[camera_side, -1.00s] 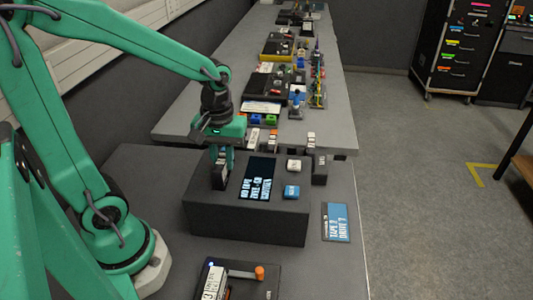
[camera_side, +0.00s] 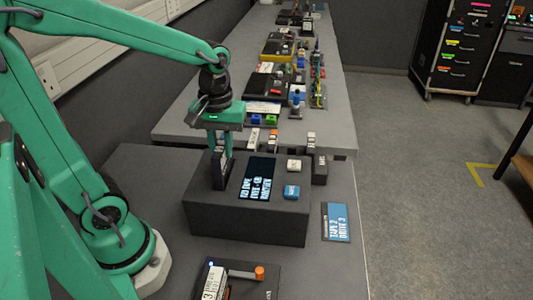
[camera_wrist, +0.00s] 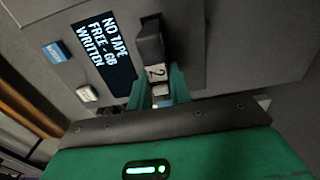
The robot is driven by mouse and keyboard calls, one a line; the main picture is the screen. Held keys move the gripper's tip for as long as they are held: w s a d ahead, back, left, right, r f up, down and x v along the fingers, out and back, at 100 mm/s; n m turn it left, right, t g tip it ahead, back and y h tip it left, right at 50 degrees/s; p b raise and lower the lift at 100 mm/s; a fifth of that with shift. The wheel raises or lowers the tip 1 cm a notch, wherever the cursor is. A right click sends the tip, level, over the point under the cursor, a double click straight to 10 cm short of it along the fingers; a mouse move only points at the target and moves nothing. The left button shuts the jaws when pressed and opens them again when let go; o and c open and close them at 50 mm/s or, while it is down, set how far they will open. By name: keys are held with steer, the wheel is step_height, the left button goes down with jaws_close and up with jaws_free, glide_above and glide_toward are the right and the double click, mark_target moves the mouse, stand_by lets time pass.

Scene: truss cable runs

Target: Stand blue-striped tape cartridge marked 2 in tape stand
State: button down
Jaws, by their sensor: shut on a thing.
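My gripper (camera_side: 225,143) is shut on a dark tape cartridge (camera_side: 221,170) and holds it upright at the left end of the dark tape drive (camera_side: 250,222). In the wrist view, the cartridge (camera_wrist: 150,46) has a pale label marked 2 between the fingers (camera_wrist: 158,88), with a little blue near it. I cannot tell whether its lower end is still in the drive. Several cartridges with pale labels (camera_side: 272,140) stand behind the drive. The stand under them is mostly hidden by the drive.
The drive has a lit screen (camera_side: 258,178) reading NO TAPE, a white button (camera_side: 294,165) and a blue button (camera_side: 292,192). A blue card (camera_side: 336,222) lies to its right. A device with an orange knob (camera_side: 260,272) is in front. A cluttered bench extends behind.

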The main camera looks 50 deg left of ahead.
steer(key=shift+r, duration=1.7)
steer(key=shift+r, duration=0.1)
steer(key=shift+r, duration=0.45)
step_height(320, 180, up, 4)
steer(key=w+a, duration=0.2)
steer(key=w, duration=2.1)
step_height(320, 180, down, 8)
steer(key=shift+w+a, duration=0.15)
steer(key=shift+w, duration=0.05)
steer(key=shift+f, duration=0.15)
steer(key=shift+f, duration=2.9)
